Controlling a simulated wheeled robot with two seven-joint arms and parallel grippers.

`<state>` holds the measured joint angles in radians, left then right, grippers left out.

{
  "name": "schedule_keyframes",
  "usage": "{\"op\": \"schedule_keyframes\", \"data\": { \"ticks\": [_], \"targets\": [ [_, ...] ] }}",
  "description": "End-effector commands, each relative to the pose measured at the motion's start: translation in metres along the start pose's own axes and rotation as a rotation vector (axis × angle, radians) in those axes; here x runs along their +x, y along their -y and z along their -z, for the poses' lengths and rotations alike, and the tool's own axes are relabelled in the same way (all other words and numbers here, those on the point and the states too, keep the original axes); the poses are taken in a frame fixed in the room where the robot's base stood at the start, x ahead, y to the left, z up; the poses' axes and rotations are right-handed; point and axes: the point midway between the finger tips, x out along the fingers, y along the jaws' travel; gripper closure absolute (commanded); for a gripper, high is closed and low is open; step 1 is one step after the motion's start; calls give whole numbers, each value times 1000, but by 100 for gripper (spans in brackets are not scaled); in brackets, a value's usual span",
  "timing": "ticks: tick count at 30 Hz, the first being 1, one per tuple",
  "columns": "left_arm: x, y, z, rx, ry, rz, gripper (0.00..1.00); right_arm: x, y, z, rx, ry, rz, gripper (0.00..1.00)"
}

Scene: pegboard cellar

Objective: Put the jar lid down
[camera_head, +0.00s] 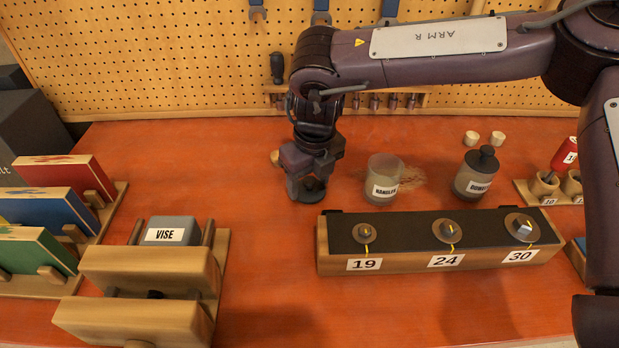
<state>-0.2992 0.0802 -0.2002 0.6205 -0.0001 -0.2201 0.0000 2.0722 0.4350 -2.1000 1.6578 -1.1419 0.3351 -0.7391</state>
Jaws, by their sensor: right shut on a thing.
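My right gripper (308,180) is shut on the dark jar lid (313,194), close to the orange bench top left of the jars. The fingers hide part of the lid, and I cannot tell whether it touches the bench. The glass jar labelled "HANDLES" (383,182) stands upright with no lid on it, to the right of the gripper and apart from it. The jar labelled "DOWELS" (472,181) stands farther right with a dark knobbed lid on it. My left gripper is not in view.
A long block with dials (440,258) lies in front of the jars. A wooden vise (150,268) and a rack of coloured boards (90,210) are at left. Two pale pegs (484,138) lie behind the jars. The bench (200,155) left of the gripper is clear.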

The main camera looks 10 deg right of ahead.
Motion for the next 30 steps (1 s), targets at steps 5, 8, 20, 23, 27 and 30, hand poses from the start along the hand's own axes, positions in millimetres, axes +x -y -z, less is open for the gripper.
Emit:
{"op": "schedule_keyframes", "data": {
  "ticks": [5,8,20,23,27,30],
  "targets": [
    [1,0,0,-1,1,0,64,2,0,0,0,-1,-1,41],
    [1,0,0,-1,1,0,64,2,0,0,0,0,0,28],
    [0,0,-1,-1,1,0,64,-3,0,-1,0,2,1,20],
    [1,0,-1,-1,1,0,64,-14,0,-1,1,3,0,20],
    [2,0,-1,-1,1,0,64,-41,0,-1,0,5,0,20],
    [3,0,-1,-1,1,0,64,-64,0,-1,0,5,-1,20]
  ]
}}
